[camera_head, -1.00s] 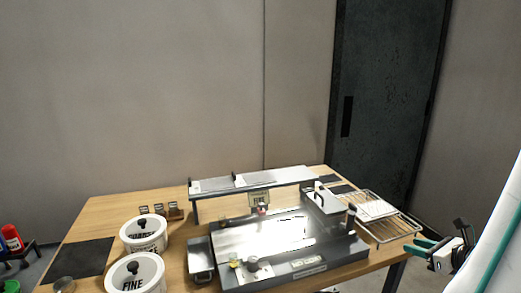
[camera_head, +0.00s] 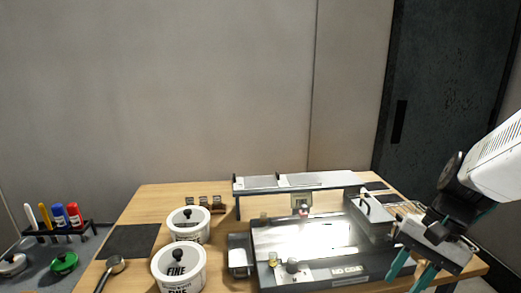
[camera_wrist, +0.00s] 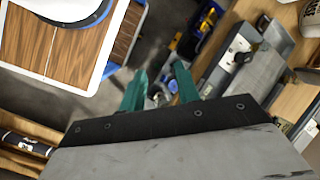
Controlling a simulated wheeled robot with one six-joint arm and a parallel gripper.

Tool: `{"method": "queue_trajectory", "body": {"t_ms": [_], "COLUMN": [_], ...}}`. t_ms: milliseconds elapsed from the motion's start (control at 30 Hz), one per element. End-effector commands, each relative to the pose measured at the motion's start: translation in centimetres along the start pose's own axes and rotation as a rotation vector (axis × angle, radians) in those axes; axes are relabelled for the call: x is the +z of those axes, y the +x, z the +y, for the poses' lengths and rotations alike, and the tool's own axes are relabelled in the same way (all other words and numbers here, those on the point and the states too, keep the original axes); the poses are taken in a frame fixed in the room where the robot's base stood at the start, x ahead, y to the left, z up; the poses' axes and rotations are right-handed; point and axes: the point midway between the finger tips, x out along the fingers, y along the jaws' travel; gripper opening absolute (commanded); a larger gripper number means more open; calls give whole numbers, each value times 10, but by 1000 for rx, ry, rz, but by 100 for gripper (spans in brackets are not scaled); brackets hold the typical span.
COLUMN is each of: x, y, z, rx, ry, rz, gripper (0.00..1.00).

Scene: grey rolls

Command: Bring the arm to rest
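My arm comes in from the right in the head view. My gripper (camera_head: 405,281) points down and left, over the right front part of the wooden table (camera_head: 152,200). Its two teal fingers are apart with nothing between them. In the wrist view, my gripper (camera_wrist: 160,80) also shows an empty gap between the fingers. Below them I see a blurred floor with blue and yellow items. How high the gripper is above the table I cannot tell exactly.
A grey machine (camera_head: 375,268) with a shiny plate stands close left of my gripper. Two white tubs (camera_head: 188,222) (camera_head: 180,270), marked FINE on the nearer, stand left of it. A dark mat (camera_head: 131,241) and a scoop (camera_head: 115,264) lie further left. A pen rack (camera_head: 62,230) stands at far left.

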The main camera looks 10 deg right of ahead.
Motion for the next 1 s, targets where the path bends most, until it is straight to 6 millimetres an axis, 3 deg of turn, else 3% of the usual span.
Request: {"method": "queue_trajectory", "body": {"t_ms": [33,233,500,1000], "x": [14,55,99,104], "y": [-4,-21,-32,-32], "z": [-6,-17,-43,-46], "rx": [75,302,342,339], "ry": [-123,-516,-829,-859], "rz": [35,175,304,310], "gripper": [32,32,32,32]}}
